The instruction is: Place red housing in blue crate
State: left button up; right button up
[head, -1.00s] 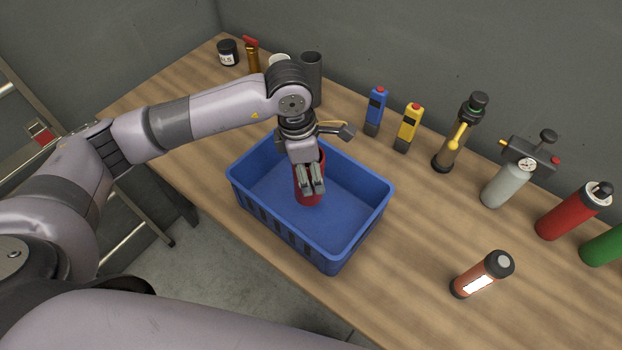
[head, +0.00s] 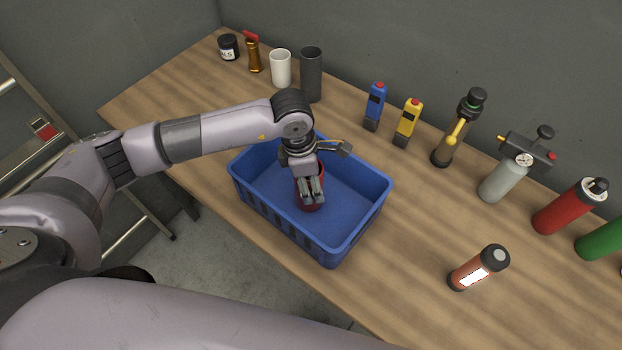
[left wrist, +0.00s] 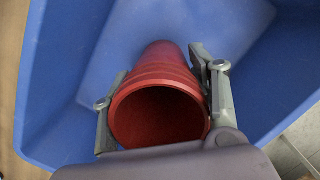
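The red housing (head: 309,207) is a hollow red cylinder with an open end facing up. It is inside the blue crate (head: 285,232), low over or on the crate floor; contact with the floor is not clear. My left gripper (head: 313,194) is shut on it, pointing down into the crate. In the left wrist view the housing (left wrist: 160,75) sits between the two grey fingers, one on each side, with its open mouth towards the camera. Blue crate walls (left wrist: 50,100) surround it. My right gripper is not in view.
An orange-brown cylinder (head: 470,273) lies near the front. Along the back stand a white cup (head: 281,69), a dark grey cylinder (head: 311,75), blue (head: 375,106) and yellow (head: 407,122) devices, and several bottles.

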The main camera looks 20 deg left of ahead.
pick_arm(q)
jog(key=o, duration=0.3)
jog(key=shift+r, duration=0.25)
jog(key=shift+a+r, duration=0.1)
jog(key=shift+r, duration=0.15)
notch_tip(320, 180, up, 11)
jog(key=a+b, duration=0.1)
jog(key=b, duration=0.1)
jog(key=shift+s+a+r+b, duration=0.15)
jog(key=shift+s+a+b, duration=0.1)
jog(key=shift+s+b, duration=0.15)
jog(key=shift+w, duration=0.1)
